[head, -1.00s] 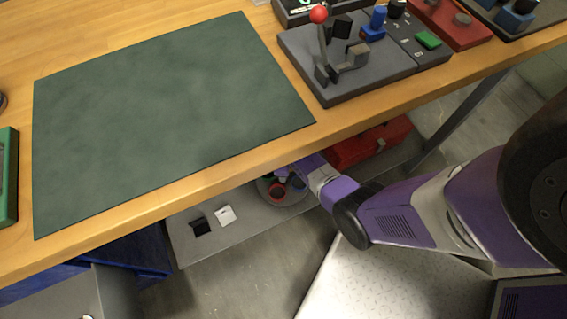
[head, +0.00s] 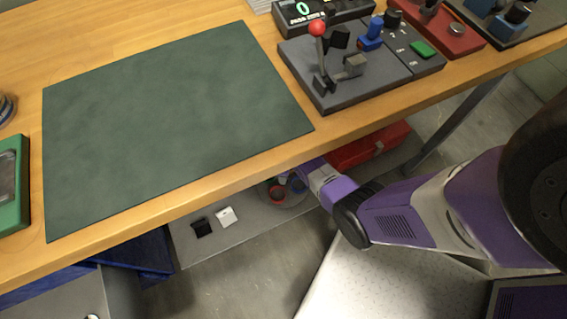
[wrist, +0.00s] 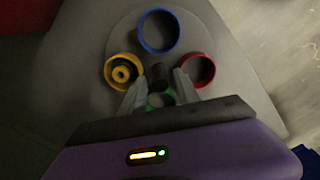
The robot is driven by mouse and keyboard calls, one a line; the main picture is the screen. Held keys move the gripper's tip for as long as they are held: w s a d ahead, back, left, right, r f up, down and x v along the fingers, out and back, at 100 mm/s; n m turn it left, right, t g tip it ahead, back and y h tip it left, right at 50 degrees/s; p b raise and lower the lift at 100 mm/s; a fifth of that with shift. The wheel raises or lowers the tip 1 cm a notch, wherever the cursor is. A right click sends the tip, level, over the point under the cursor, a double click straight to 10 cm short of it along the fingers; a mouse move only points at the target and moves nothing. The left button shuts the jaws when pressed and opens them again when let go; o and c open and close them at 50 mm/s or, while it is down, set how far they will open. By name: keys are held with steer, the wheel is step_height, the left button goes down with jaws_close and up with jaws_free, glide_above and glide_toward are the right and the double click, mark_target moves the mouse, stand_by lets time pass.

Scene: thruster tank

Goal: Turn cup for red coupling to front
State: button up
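A grey round turntable on the low shelf under the table shows in the wrist view (wrist: 205,35); the table edge partly hides it in the head view (head: 292,203). It carries a blue cup (wrist: 158,14), a yellow cup (wrist: 109,82) with a round yellow and dark part inside, a red cup (wrist: 208,70) that looks empty, and a green cup (wrist: 168,97). A dark post (wrist: 158,76) stands between the cups. My gripper (wrist: 159,84) is open, its fingers on either side of the post and partly over the green cup. I cannot tell whether they touch.
The table's front edge (head: 200,198) overhangs the shelf (head: 240,236). A black piece (head: 202,227) and a white piece (head: 227,216) lie on the shelf. A red box (head: 368,147) is beside the turntable. A lever panel (head: 350,80) and green mat (head: 170,120) are on the table.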

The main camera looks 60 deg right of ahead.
steer(key=shift+r+p, duration=3.3)
steer(key=shift+r, duration=0.25)
steer(key=shift+f, duration=0.1)
